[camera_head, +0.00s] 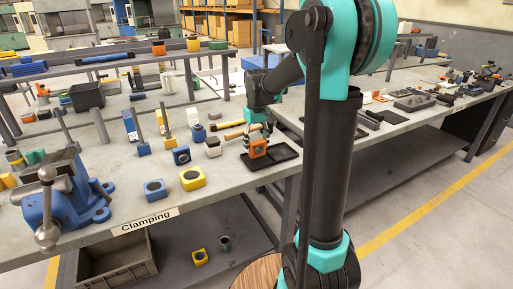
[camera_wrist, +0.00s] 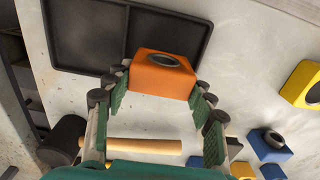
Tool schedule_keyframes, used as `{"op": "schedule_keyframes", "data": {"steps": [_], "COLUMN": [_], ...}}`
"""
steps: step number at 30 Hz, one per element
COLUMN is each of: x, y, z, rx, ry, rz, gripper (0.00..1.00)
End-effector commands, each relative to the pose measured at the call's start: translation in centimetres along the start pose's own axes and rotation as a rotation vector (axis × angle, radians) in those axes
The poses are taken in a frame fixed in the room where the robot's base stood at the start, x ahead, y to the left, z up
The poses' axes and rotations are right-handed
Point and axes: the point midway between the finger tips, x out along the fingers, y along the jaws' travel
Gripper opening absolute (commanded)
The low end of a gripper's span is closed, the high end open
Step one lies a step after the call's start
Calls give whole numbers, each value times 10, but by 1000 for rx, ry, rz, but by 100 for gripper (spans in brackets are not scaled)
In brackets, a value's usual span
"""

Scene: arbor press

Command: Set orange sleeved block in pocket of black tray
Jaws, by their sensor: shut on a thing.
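The orange sleeved block (camera_head: 258,150) has a dark round bore in its top, seen clearly in the wrist view (camera_wrist: 150,78). My gripper (camera_wrist: 160,86) is shut on it, with a green-padded finger on each side. In the head view my gripper (camera_head: 257,136) is over the workbench, at the left end of the black tray (camera_head: 279,154). In the wrist view the tray (camera_wrist: 125,35) shows two shallow pockets split by a rib, both empty where visible. The block overlaps the tray's near right edge in that view. I cannot tell its height above the tray.
A wooden-handled mallet (camera_wrist: 145,146) lies near my gripper. A yellow bored block (camera_head: 192,178), a blue bored block (camera_head: 155,189) and other small blocks stand to the left. A blue vise (camera_head: 70,200) is at the far left. Bare bench lies between the yellow block and the tray.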

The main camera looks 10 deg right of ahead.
Motion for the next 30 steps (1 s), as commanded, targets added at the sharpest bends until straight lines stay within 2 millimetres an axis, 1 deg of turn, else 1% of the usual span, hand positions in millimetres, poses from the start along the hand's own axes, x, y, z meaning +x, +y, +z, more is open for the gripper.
{"op": "schedule_keyframes", "data": {"steps": [1, 4, 15, 16, 21, 30], "x": [6, 13, 17, 17, 17, 16], "y": [0, 0, 0, 0, 0, 0], "z": [0, 0, 0, 0, 0, 0], "rx": [0, 0, 0, 0, 0, 0], "ry": [0, 0, 0, 0, 0, 0], "rz": [0, 0, 0, 0, 0, 0], "gripper": [5, 5, 5, 56, 75, 75]}}
